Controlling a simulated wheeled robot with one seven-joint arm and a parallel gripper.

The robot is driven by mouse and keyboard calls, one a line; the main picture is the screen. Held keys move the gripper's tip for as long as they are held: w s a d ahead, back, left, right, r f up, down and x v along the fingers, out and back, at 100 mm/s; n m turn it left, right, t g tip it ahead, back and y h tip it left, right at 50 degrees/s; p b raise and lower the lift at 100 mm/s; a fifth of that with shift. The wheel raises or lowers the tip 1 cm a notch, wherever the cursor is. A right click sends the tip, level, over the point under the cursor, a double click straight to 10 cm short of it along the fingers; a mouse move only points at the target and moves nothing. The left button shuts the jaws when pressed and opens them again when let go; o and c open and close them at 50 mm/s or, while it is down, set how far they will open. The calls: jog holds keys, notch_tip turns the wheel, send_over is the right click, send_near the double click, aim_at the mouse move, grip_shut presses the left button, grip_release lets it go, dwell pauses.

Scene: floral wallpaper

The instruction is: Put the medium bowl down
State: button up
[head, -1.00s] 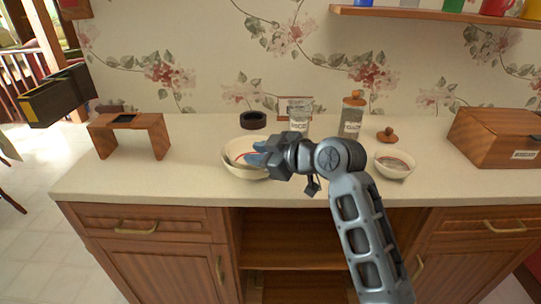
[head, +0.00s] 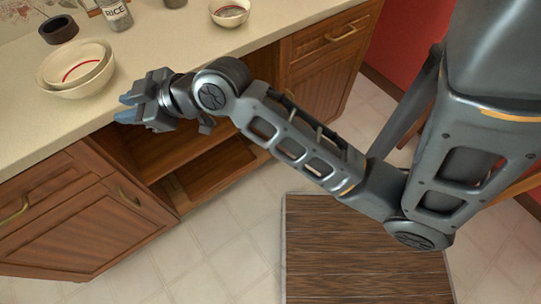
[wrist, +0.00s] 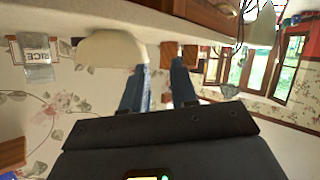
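Two cream bowls sit nested on the counter at the left of the head view. The inner one, which appears to be the medium bowl (head: 80,62), has a red line inside and rests in a larger bowl (head: 85,92). My gripper (head: 124,107) is at the counter's front edge, right of and nearer than the bowls, apart from them. In the wrist view its two blue fingers (wrist: 158,88) are spread with nothing held between them. A cream bowl side (wrist: 110,52) shows left of the fingers there; which bowl it is, I cannot tell.
A dark ring-shaped object (head: 58,30) and a rice jar (head: 116,14) stand behind the bowls. A smaller bowl (head: 229,13) is farther right on the counter (head: 165,42). Below is an open shelf (head: 200,182) between cabinets. A brown mat (head: 365,250) lies on the floor.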

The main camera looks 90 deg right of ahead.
jog(key=s+a+f+m, duration=0.1)
jog(key=s+a+f, duration=0.1)
jog(key=s+a, duration=0.35)
jog(key=s+a+f+m, duration=0.1)
jog(key=s+a+f, duration=0.15)
jog(key=s, duration=0.55)
jog(key=s+a+r, duration=0.2)
jog(key=s+r, duration=0.1)
jog(key=s, duration=0.3)
jog(key=s+a+r+t+y, duration=0.1)
jog(key=s+a+r, duration=0.1)
jog(key=s, duration=0.5)
jog(key=shift+a+r+n+y, duration=0.3)
jog(key=shift+a+r, duration=0.1)
jog(key=shift+a, duration=0.15)
jog(key=shift+d, duration=0.1)
